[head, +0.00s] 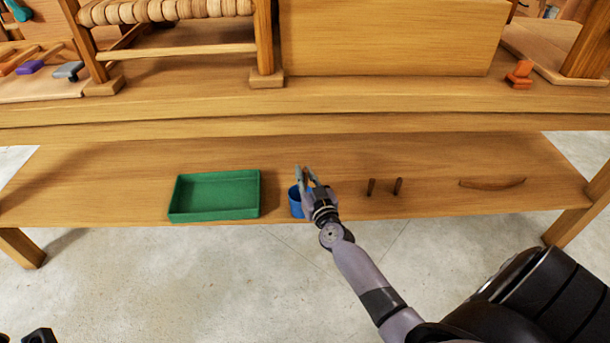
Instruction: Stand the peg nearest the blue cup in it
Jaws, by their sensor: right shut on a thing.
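The blue cup (295,203) stands on the lower shelf, partly hidden behind my right gripper. My right gripper (304,174) is at the cup's upper right, its fingertips above the rim. It is shut on a thin brown peg (306,177), mostly hidden between the fingers. I cannot tell whether the peg's lower end is inside the cup. Two more dark brown pegs, one nearer the cup (371,187) and one farther right (398,187), appear upright on the shelf.
A green tray (214,214), empty, lies left of the cup. A curved brown stick (492,184) lies at the shelf's right. The upper bench board (180,107) overhangs the back of the shelf. The shelf's far left is clear.

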